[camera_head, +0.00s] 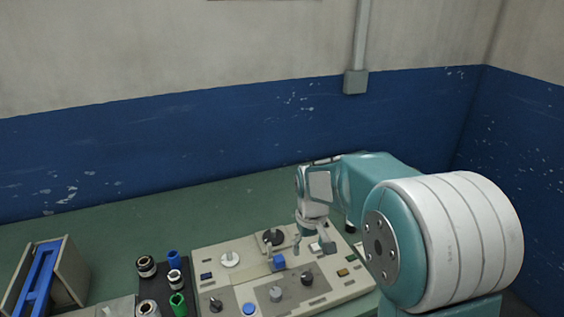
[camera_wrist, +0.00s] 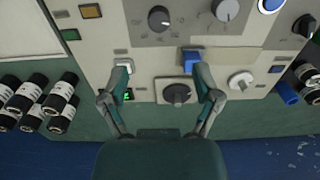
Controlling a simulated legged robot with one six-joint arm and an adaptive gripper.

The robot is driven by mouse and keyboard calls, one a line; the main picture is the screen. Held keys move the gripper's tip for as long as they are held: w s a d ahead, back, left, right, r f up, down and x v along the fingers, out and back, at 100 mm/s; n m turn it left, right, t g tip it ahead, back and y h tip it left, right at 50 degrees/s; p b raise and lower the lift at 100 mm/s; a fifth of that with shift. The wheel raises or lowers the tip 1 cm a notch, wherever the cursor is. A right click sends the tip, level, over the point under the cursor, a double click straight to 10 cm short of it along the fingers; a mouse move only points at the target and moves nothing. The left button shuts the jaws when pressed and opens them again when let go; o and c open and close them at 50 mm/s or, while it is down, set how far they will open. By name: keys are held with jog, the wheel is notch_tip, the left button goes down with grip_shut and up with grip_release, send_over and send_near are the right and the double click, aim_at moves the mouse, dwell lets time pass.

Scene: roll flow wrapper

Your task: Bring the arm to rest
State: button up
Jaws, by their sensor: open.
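My gripper (camera_head: 312,240) hangs from my teal and white arm over the back part of a beige control panel in the head view. In the wrist view my gripper (camera_wrist: 160,98) is open, with its two fingers spread either side of a black knob (camera_wrist: 177,94) on the panel. Nothing is between the fingertips except the view of the panel below. I cannot tell the exact height over the panel. The beige control panel (camera_head: 235,282) carries knobs, buttons and a blue block-like switch (camera_head: 279,262), which also shows in the wrist view (camera_wrist: 191,61).
Several dark rolls (camera_wrist: 62,101) lie left of the panel in the wrist view. Left of the panel in the head view stand small cylinders, one blue (camera_head: 174,259) and one green (camera_head: 178,303). A blue and grey holder (camera_head: 45,280) is farther left. The green tabletop (camera_head: 120,235) behind is clear.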

jog(key=s+d+r+m+t, duration=0.2)
jog(key=s+d+r+t, duration=0.1)
jog(key=s+r, duration=0.8)
jog(key=s+d+r+m+t, duration=0.1)
jog(key=s+t, duration=0.1)
jog(key=s, duration=1)
jog(key=shift+s+r+t, duration=0.15)
jog(key=shift+r+t, duration=0.15)
jog(key=shift+r, duration=0.05)
